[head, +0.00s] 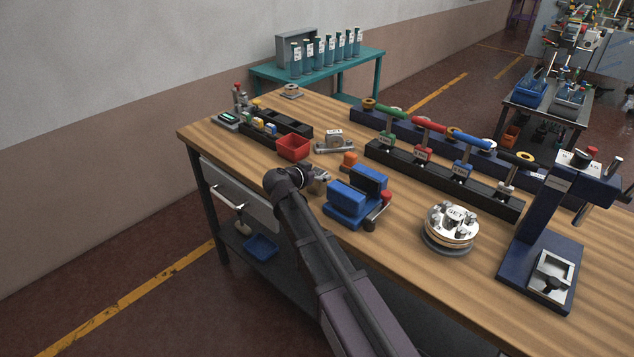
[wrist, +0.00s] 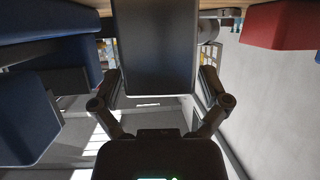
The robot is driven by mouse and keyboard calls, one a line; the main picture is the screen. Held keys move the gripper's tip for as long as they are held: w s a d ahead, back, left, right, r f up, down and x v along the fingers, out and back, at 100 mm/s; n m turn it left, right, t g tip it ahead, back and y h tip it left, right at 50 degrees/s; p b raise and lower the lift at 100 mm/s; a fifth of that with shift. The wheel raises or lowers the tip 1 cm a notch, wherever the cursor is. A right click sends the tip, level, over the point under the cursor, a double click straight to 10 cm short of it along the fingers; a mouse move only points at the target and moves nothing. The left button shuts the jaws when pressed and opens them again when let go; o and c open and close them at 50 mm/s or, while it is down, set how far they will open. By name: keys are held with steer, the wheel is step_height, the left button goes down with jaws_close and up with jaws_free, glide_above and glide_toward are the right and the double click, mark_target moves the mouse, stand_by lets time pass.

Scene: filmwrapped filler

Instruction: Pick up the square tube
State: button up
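My gripper (head: 318,181) is low over the front of the wooden bench, between the red bin and the blue vise. In the wrist view, my gripper's two fingers (wrist: 158,82) are spread wide. A dark grey, flat-sided piece (wrist: 155,45) stands between them and fills most of the gap. It may be the square tube, but no hollow end shows. I cannot make out contact with the fingers. In the head view my gripper and arm hide most of this spot, so the piece is not clear there.
The blue vise (head: 346,203) is close right of my gripper; the red bin (head: 293,148) is to its left. An orange part (head: 350,159) and a small metal fixture (head: 334,144) lie behind. A round metal fixture (head: 452,228) and a blue press (head: 542,235) stand farther right.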

mark_target(317, 171)
steer(key=c, duration=0.9)
steer(key=shift+r, duration=0.15)
step_height(317, 171, up, 10)
steer(key=p, duration=1)
